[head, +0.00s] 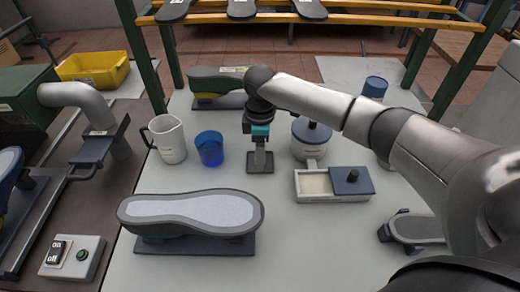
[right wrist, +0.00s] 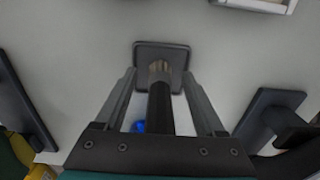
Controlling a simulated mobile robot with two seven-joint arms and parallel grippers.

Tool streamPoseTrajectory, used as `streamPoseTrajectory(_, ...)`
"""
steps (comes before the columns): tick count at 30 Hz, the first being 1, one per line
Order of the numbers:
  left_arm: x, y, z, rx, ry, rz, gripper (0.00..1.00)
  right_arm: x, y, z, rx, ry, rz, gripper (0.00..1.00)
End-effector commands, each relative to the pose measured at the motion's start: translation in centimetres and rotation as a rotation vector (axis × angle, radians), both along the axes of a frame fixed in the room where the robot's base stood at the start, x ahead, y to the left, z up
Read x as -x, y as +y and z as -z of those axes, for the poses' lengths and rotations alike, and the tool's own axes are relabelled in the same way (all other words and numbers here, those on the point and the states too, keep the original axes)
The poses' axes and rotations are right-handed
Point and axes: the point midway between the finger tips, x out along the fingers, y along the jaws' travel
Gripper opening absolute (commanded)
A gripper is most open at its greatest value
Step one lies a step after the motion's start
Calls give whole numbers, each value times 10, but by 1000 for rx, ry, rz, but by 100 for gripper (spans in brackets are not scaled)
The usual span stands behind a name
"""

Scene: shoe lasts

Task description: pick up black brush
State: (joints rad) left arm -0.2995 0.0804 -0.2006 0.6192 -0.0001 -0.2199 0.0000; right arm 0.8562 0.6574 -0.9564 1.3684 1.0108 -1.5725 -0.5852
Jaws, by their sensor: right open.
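The black brush (right wrist: 160,110) shows in the right wrist view as a dark handle with a tan end, between the two fingers of my right gripper (right wrist: 160,90). There is a gap on each side of it, so the jaws are open around it. A dark square plate (right wrist: 178,48) lies beyond its tan end. In the head view my right gripper (head: 259,148) points down above this plate (head: 260,168) on the table; the brush is mostly hidden there. My left gripper is not in view.
A white mug (head: 168,140) and a blue cup (head: 210,150) stand left of the gripper. A large shoe last (head: 190,210) lies in front.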

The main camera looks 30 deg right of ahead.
Motion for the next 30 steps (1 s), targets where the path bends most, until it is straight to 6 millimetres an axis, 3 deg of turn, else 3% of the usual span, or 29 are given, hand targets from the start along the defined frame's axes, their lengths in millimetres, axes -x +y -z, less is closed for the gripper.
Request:
streamPoseTrajectory(3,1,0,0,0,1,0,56,0,0,0,0,0,0,70)
streamPoseTrajectory(21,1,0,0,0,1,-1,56,0,0,-1,-1,0,0,2)
streamPoseTrajectory(30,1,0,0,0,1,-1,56,0,0,-1,-1,0,0,0)
